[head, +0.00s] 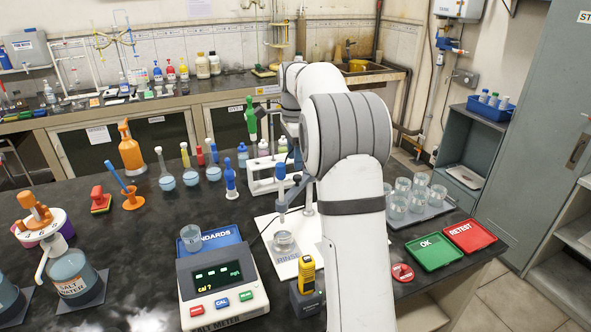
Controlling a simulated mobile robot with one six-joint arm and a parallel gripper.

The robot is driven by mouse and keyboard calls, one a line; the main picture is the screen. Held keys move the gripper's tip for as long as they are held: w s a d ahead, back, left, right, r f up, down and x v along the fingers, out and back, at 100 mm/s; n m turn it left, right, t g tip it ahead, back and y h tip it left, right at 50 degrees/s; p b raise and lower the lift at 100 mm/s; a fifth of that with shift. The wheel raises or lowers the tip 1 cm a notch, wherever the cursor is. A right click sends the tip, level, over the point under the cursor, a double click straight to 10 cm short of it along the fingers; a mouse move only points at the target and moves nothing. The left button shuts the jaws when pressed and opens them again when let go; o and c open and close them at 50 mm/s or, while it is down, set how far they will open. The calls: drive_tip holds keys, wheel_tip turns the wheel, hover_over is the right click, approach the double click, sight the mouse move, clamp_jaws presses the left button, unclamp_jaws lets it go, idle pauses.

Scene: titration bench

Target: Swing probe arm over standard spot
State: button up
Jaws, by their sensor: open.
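The probe with a blue top (282,192) hangs upright from a dark probe arm (300,190) on a pale post, partly hidden behind my arm. Its tip is at or just above a small glass dish (284,242) on a white mat marked RINSE (287,268). The blue STANDARDS mat (222,238) lies to the left, behind the salt meter (219,284). A beaker of clear liquid (191,238) stands at that mat's left end. My gripper (285,128) is open above and behind the probe, small and largely hidden by my arm.
A white tube rack (262,186) stands behind the probe. A yellow-black device (307,282) stands right of the meter. Flasks, a blue dropper (230,180) and an orange bottle (130,148) stand at left. Cups, a green OK tray (434,252) and a red RETEST tray (468,236) are at right.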

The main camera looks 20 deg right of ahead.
sight(296, 177)
drive_tip(key=f, duration=0.5)
drive_tip(key=shift+d+f, duration=0.4)
drive_tip(key=shift+c, duration=0.6)
clamp_jaws()
drive_tip(key=shift+a, duration=0.35)
drive_tip(key=shift+d, duration=0.25)
drive_tip(key=shift+a, duration=0.1)
